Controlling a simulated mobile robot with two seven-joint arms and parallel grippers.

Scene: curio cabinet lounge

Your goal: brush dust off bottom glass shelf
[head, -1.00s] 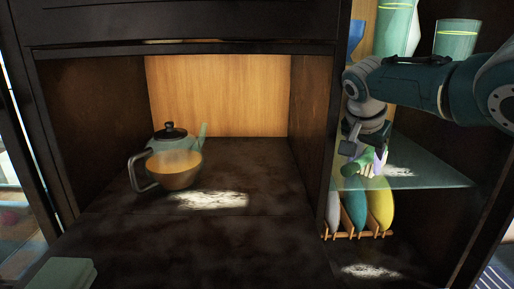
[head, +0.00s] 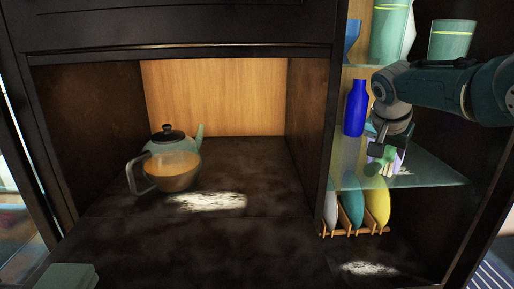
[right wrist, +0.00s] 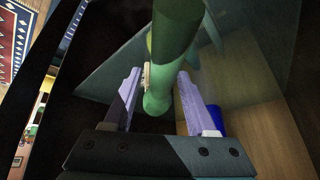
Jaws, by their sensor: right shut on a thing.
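The bottom glass shelf (head: 432,176) spans the right compartment of the dark cabinet. A small pale dust patch (head: 404,171) shows on it, partly hidden by my right gripper. My right gripper (head: 386,152) is shut on a green brush (head: 373,168), low over the shelf. In the right wrist view the brush's rounded green handle (right wrist: 172,50) lies between the two pale fingers. Its bristles are hard to make out, and I cannot tell whether they touch the glass. My left gripper is not in view.
A blue bottle (head: 356,108) stands on the shelf, left of my gripper. Green cups (head: 452,40) stand on the glass shelf above. Plates in a wooden rack (head: 352,232) sit below, near another dust patch (head: 370,268). A teapot (head: 172,135) and glass cup (head: 172,172) stand left.

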